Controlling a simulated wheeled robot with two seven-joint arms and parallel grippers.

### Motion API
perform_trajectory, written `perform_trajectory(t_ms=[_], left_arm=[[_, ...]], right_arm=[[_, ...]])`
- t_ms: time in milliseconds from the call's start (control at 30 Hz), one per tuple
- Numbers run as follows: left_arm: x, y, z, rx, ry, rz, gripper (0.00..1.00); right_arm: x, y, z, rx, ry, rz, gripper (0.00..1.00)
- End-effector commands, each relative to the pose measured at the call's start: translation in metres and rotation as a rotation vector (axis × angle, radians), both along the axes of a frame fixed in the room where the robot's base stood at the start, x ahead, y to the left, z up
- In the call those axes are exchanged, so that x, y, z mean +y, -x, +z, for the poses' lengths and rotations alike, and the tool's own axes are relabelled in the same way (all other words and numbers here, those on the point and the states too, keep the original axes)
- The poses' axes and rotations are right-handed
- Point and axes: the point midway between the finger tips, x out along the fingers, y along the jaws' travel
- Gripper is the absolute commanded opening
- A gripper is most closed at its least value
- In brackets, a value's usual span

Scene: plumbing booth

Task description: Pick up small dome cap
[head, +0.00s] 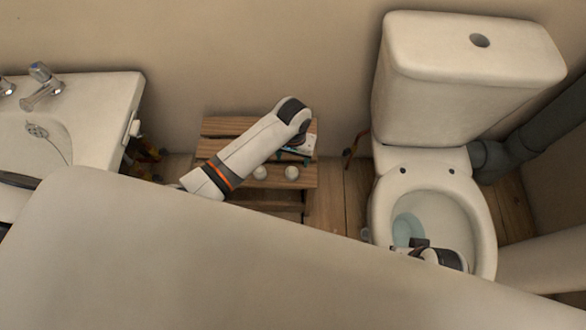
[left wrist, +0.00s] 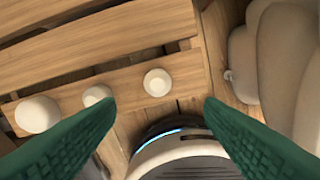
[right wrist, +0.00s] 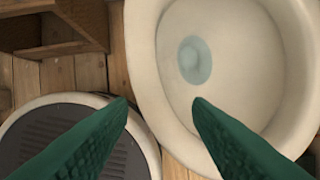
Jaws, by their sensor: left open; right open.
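Three whitish dome caps stand in a row on a slatted wooden bench (head: 215,127). In the left wrist view they are a large one (left wrist: 37,114), a middle one (left wrist: 96,95) and a right one (left wrist: 157,82) with a round flat top. The middle and right caps look similar in size; I cannot tell which is smallest. The head view shows the middle cap (head: 260,172) and right cap (head: 291,172); the large one is hidden. My left gripper (head: 292,152) is open and empty above the bench, the right cap between its fingertips in view. My right gripper (right wrist: 161,100) is open and empty.
A toilet (head: 470,215) stands right of the bench, with my right gripper near its bowl. A sink (head: 100,100) is at the left. Wooden floor (head: 335,205) shows between bench and toilet. The wall is close behind the bench.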

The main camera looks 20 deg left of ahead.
Motion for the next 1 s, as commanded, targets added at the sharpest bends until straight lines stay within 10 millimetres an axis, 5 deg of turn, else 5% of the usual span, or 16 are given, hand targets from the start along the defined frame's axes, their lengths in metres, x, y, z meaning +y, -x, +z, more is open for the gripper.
perform_trajectory(t_ms=[200, 433, 767, 1000], left_arm=[[0.000, 0.000, -0.031, 0.000, 0.000, -0.001, 0.62], [0.000, 0.000, -0.045, -0.001, 0.000, -0.001, 0.62], [0.004, -0.002, -0.085, 0.000, 0.000, -0.001, 0.62], [0.003, -0.002, -0.098, -0.002, 0.000, -0.001, 0.62]], right_arm=[[-0.002, 0.006, 0.040, -0.026, -0.001, -0.003, 0.45], [-0.003, 0.014, 0.066, -0.035, -0.001, -0.004, 0.45], [-0.003, 0.017, 0.053, -0.042, -0.002, -0.005, 0.45], [0.005, -0.011, 0.059, -0.184, -0.031, 0.006, 0.45]])
